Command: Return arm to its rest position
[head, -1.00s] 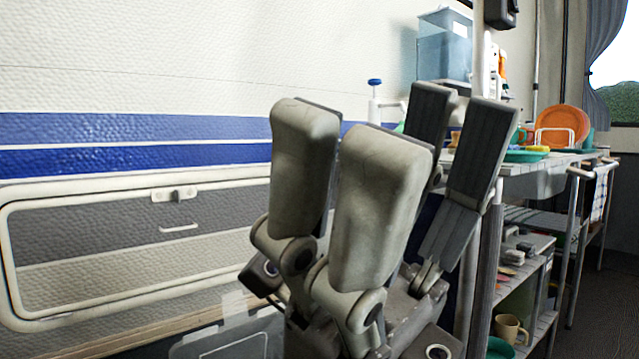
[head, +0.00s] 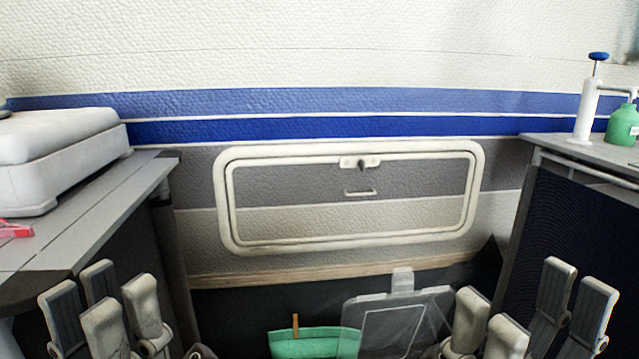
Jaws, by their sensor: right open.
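My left gripper (head: 103,305) is at the lower left, its fingers pointing up and standing apart, with nothing seen between them. It is in front of the left counter. My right gripper (head: 532,318) is at the lower right, open and empty, fingers pointing up, in front of the dark panel under the right counter. Both grippers are low in the head view, at about the same height and well apart. The lower parts of both arms are cut off by the bottom edge.
A left counter (head: 130,185) holds a white box-like appliance (head: 65,150) and a red item (head: 14,229). A wall hatch (head: 350,195) is shut. A clear container (head: 395,318) and a green item (head: 318,343) lie low between the grippers. A pump bottle (head: 588,108) and green bottle (head: 624,125) stand on the right counter (head: 560,150).

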